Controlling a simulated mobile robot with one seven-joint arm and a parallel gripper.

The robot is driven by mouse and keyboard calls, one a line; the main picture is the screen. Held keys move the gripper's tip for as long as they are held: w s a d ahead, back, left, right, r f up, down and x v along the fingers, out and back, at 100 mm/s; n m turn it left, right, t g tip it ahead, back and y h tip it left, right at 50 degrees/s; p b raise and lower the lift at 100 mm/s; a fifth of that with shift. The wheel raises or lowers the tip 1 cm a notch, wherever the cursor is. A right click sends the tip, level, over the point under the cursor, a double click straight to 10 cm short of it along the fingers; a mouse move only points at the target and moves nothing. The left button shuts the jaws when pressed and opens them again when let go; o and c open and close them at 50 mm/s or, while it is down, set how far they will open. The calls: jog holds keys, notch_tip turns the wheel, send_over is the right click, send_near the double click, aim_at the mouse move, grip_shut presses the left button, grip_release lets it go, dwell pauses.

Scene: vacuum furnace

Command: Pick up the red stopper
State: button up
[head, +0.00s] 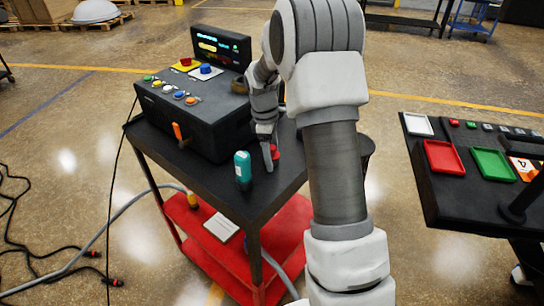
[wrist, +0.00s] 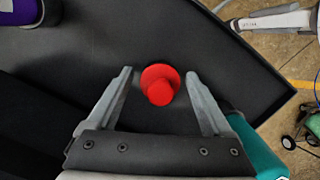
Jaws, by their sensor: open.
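The red stopper (wrist: 160,84) stands on the black cart top (wrist: 220,60), with a wider round flange and a narrower knob. In the wrist view it lies between the tips of my gripper (wrist: 158,80), with a gap on each side. The fingers are open and hold nothing. In the head view my gripper (head: 269,158) points down at the cart top, and the stopper (head: 275,153) shows partly behind its fingers.
A black control box (head: 195,115) fills the cart's back left. A table with red and green trays (head: 443,157) stands at right.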

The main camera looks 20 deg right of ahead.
aim_at(273, 147)
grip_shut()
dwell(0.4)
jog(key=shift+r, duration=0.1)
jog(key=shift+r, duration=0.55)
notch_tip(273, 147, up, 3)
jog(key=shift+f, duration=0.2)
jog(key=s+d+r+b, duration=0.1)
jog(key=s+d+r, duration=0.5)
jog(key=s, duration=0.4)
jog(key=shift+d+r, duration=0.15)
jog(key=shift+r, duration=0.4)
